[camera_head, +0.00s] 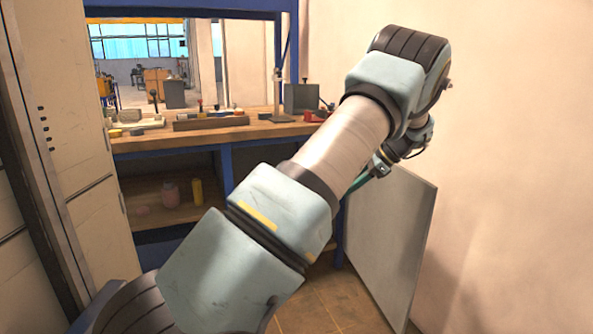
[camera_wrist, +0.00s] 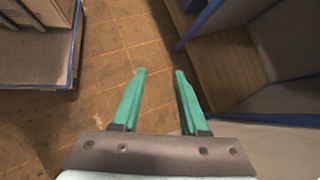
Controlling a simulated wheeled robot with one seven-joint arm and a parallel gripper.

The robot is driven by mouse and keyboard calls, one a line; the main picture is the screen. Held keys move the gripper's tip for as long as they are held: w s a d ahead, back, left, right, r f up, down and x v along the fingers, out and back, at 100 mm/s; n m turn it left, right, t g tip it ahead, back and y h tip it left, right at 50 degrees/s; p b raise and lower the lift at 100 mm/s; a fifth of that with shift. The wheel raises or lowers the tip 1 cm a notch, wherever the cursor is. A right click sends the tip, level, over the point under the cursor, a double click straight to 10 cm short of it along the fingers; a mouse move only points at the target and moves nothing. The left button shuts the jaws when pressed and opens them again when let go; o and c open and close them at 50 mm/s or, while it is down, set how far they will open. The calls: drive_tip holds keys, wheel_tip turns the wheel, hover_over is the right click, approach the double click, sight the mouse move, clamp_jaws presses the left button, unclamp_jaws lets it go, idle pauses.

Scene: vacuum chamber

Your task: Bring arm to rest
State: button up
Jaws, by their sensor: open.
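My arm reaches from the bottom left up to the upper right in the head view, with a bend near the right wall. My gripper shows in the wrist view (camera_wrist: 160,72), with two green fingers apart and nothing between them. It points down over the brown tiled floor (camera_wrist: 120,45). In the head view the gripper is mostly hidden behind my arm; a bit of green shows below the wrist.
A wooden workbench (camera_head: 165,139) with a blue frame stands behind the arm, with tools on top. A grey panel (camera_head: 392,245) leans by the right wall (camera_head: 510,160). A pale cabinet (camera_head: 70,140) stands at left. Tiled floor (camera_head: 335,300) is clear in front of the bench.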

drive_tip(key=s+a+f+n+g+h+b, duration=0.1)
drive_tip(key=s+a+f+n+h, duration=0.15)
drive_tip(key=s+a+n, duration=0.35)
drive_tip(key=s+a+f+n+g+h+b, duration=0.1)
drive_tip(key=s+a+f+n+h+b, duration=0.2)
drive_tip(key=a, duration=0.6)
drive_tip(key=s+a+f+n+h+b, duration=0.1)
drive_tip(key=s+a+n+h, duration=0.2)
drive_tip(key=s, duration=0.5)
drive_tip(key=s+a+f+n+b, duration=0.1)
drive_tip(key=s+a+n, duration=0.35)
drive_tip(key=s, duration=0.45)
wheel_tip(320, 180, up, 25)
drive_tip(key=t+p, duration=0.1)
drive_tip(key=p, duration=2.4)
drive_tip(key=shift+s+d+f, duration=0.2)
drive_tip(key=shift+s+d, duration=0.05)
drive_tip(key=shift+n, duration=0.25)
